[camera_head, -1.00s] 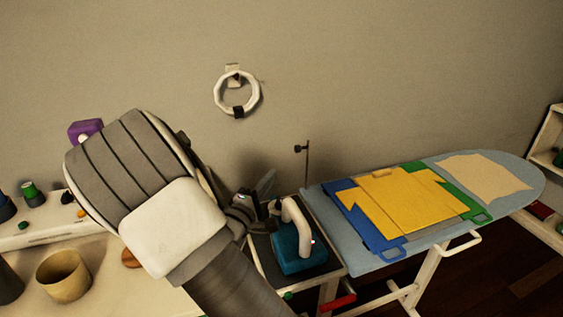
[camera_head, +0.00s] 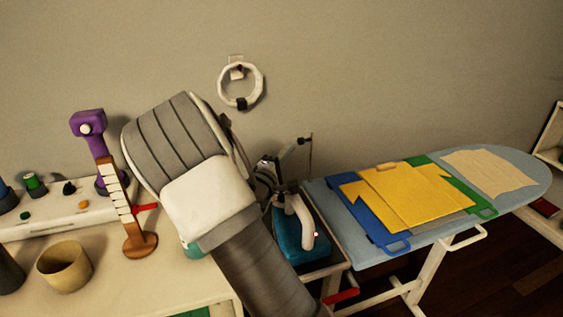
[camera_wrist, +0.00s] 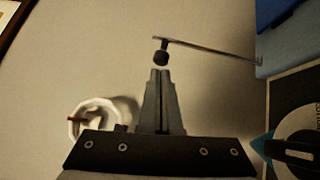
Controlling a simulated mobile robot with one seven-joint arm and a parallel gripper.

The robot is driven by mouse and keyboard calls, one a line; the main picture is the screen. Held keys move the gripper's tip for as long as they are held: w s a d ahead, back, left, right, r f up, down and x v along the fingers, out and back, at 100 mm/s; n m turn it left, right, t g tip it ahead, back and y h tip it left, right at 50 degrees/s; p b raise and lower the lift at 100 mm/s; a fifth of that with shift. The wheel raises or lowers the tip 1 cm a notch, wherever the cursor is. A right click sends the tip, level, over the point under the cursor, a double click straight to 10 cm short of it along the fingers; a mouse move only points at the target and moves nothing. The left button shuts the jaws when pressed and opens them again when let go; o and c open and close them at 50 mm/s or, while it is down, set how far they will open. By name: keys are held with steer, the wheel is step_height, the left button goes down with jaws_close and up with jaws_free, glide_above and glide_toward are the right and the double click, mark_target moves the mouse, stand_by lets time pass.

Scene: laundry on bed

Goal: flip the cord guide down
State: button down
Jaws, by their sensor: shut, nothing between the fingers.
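The cord guide (camera_head: 311,157) is a thin upright rod with a short dark knob at its top, at the left end of the ironing board in the head view. In the wrist view the rod (camera_wrist: 215,48) runs across to the right, and its dark knob (camera_wrist: 160,57) is just beyond my fingertips. My gripper (camera_head: 299,142) is shut and empty, close beside the knob in the head view. The wrist view shows the two fingers (camera_wrist: 160,72) together, pointing at the knob. I cannot tell whether they touch it.
The ironing board (camera_head: 335,205) holds a folded yellow shirt (camera_head: 405,198) on a blue and green folding board. A teal iron (camera_head: 288,240) stands below my gripper. A white ring (camera_head: 223,92) hangs on the wall. A purple-headed steamer (camera_head: 88,122) and a tan pot (camera_head: 65,268) are at left.

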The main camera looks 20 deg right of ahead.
steer(key=shift+w+d, duration=0.35)
steer(key=shift+w, duration=0.05)
steer(key=shift+r, duration=0.15)
